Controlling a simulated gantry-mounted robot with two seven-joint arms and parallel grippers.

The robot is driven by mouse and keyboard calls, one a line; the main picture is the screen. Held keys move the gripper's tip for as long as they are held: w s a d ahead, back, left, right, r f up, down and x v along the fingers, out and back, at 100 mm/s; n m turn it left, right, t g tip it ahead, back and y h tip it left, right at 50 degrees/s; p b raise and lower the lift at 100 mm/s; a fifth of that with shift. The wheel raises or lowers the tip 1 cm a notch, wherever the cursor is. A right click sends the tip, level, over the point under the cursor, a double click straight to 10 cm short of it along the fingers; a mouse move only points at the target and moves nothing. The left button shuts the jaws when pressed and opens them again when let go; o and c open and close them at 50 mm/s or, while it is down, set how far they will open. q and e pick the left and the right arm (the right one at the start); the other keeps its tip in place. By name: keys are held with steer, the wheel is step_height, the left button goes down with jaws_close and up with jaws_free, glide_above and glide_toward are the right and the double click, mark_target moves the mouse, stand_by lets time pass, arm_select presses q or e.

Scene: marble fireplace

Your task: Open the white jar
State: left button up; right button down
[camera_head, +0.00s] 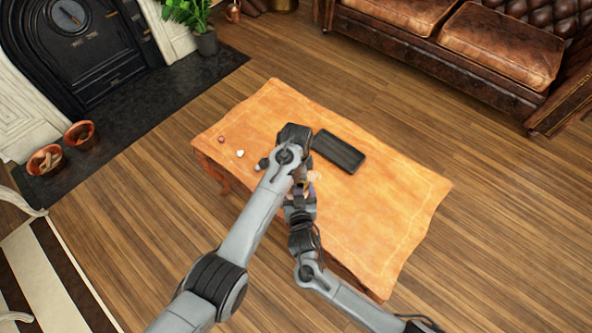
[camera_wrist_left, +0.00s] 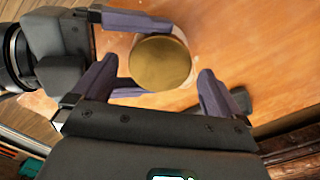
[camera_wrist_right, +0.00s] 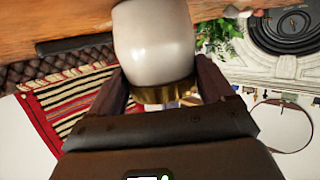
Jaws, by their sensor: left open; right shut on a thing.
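The white jar (camera_wrist_right: 155,45) is held in my right gripper (camera_wrist_right: 160,72), whose fingers sit on either side of it near its gold lid (camera_wrist_right: 165,93). In the left wrist view the round gold lid (camera_wrist_left: 160,62) faces the camera, with a little of the white body showing behind it. My left gripper (camera_wrist_left: 158,72) is open, one finger on each side of the lid, with a visible gap on the right side. The right gripper's fingers come in from the left there. In the head view my arms mostly hide the jar (camera_head: 313,177) over the table.
The orange wooden table (camera_head: 370,215) lies below. A black tray (camera_head: 339,151) is beside my left gripper. A small brown thing (camera_head: 221,139) and a small white thing (camera_head: 240,153) lie near its left end. The table's right part is clear.

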arm_select(q)
steer(key=shift+f, duration=0.95)
steer(key=shift+c, duration=0.5)
steer(key=c, duration=0.9)
arm_select(e)
steer(key=shift+d, duration=0.1)
arm_select(q)
steer(key=shift+d+n, duration=0.1)
steer(key=shift+n, duration=1.6)
steer(key=shift+c, duration=0.3)
steer(key=o, duration=1.1)
steer(key=shift+c, duration=0.2)
steer(key=shift+r, duration=2.25)
